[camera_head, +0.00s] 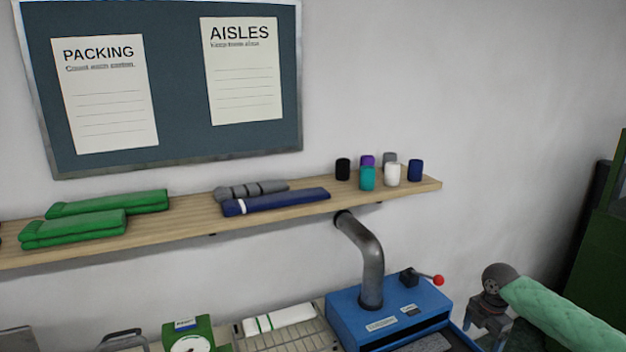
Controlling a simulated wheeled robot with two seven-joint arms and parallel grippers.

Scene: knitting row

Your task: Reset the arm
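My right arm, in a green quilted sleeve, comes in from the right edge. Its gripper (486,328) hangs downward at the lower right, just right of the blue machine (385,312). The two fingers look spread apart, and I see nothing held between them. My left arm and gripper are not in view.
A wooden shelf (180,232) holds green folded cloths, dark rolls and several yarn cones. A grey pipe (368,255) rises from the blue machine, which has a red-knobbed lever (438,280). A green scale (190,338) and a grey tray (290,340) stand left. Green machinery (600,250) stands far right.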

